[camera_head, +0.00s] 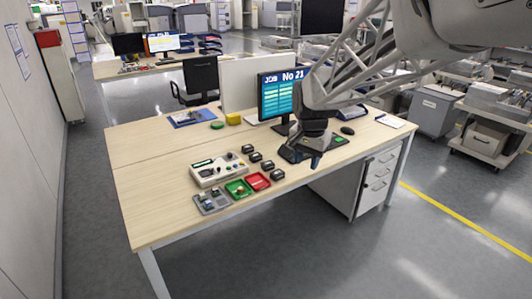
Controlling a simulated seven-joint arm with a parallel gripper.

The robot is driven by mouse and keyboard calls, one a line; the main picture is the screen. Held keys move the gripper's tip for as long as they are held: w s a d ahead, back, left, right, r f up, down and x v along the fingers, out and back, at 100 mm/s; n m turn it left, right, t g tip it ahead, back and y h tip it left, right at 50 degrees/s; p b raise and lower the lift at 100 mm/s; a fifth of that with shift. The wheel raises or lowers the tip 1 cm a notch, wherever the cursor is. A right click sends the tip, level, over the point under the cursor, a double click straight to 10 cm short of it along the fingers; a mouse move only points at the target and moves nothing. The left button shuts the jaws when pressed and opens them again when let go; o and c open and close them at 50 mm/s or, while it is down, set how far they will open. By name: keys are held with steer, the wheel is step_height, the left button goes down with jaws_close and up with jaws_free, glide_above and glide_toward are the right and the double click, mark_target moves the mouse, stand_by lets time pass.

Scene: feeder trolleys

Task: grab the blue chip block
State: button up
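No thing can be told with certainty as the blue chip block at this size. A grey tray (220,204) near the front edge of the desk holds small items, and one of them (209,196) looks bluish. My gripper (303,158) is to the right of the trays, in front of the monitor and over the dark keyboard area. It points down and is well apart from the grey tray. Its fingers look dark, and I cannot tell whether they are open or shut. I see nothing clearly held.
A green tray (238,190) and a red tray (257,182) sit beside the grey tray. A control box (219,171) and several small black blocks (267,165) stand behind them. A monitor (276,95) stands behind my gripper. The left part of the desk (150,190) is clear.

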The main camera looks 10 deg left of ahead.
steer(key=w+a+f+m, duration=0.1)
steer(key=w+a+f, duration=0.5)
steer(key=a, duration=0.4)
steer(key=m+g, duration=0.1)
steer(key=m, duration=0.2)
glide_above(209, 201)
steer(key=f, duration=2)
steer(key=shift+s+d, duration=0.2)
steer(key=shift+s, duration=0.05)
steer(key=shift+a+f, duration=0.35)
steer(key=shift+a, duration=0.05)
steer(key=shift+f, duration=1.3)
steer(key=shift+w+d+f, duration=0.1)
steer(key=shift+d+f, duration=0.05)
steer(key=shift+f, duration=2.45)
